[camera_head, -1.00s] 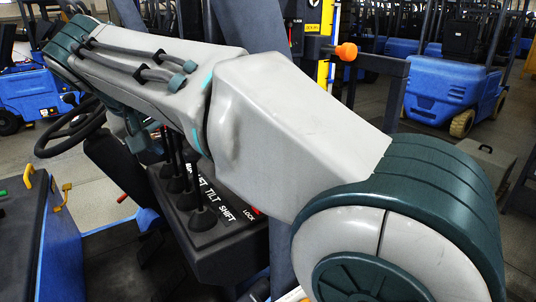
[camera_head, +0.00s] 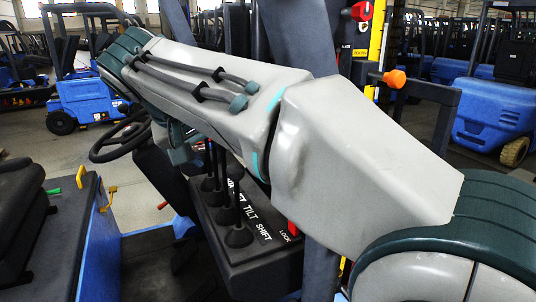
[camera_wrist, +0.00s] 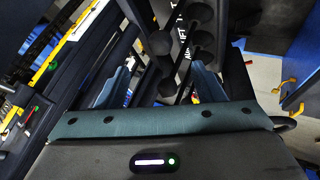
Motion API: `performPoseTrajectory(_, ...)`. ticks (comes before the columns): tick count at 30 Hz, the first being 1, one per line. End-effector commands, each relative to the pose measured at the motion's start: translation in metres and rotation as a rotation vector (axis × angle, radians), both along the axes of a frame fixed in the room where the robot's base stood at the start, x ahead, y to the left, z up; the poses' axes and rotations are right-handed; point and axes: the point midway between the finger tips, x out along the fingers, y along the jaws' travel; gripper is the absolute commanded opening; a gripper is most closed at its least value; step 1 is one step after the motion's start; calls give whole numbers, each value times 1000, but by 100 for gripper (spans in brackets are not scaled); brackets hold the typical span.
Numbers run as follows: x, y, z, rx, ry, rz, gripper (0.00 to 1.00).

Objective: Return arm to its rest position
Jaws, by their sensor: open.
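My arm crosses the head view from lower right to upper left, over a black lever console (camera_head: 262,262) with several dark lever knobs (camera_head: 238,236). The arm's far end hangs between the console and a steering wheel (camera_head: 118,140). Several lever knobs (camera_wrist: 160,43) show beyond and between the fingers. I cannot tell whether the fingers touch any lever.
A black seat (camera_head: 22,215) is at left. An orange knob (camera_head: 395,79) and a yellow mast strip (camera_head: 376,40) stand behind the arm. Blue forklifts (camera_head: 90,98) are parked in the background.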

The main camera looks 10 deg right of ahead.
Motion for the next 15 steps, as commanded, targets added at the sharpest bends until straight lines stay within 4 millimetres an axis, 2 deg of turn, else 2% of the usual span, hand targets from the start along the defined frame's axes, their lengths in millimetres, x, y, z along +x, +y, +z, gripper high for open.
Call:
performPoseTrajectory(2, -1, -4, -3, 0, 5, -1, 62)
performPoseTrajectory(5, -10, -25, -23, 12, 48, 4, 62)
performPoseTrajectory(11, -47, -83, -90, 90, 159, 15, 62)
performPoseTrajectory(15, -82, -117, -141, 182, 211, 6, 62)
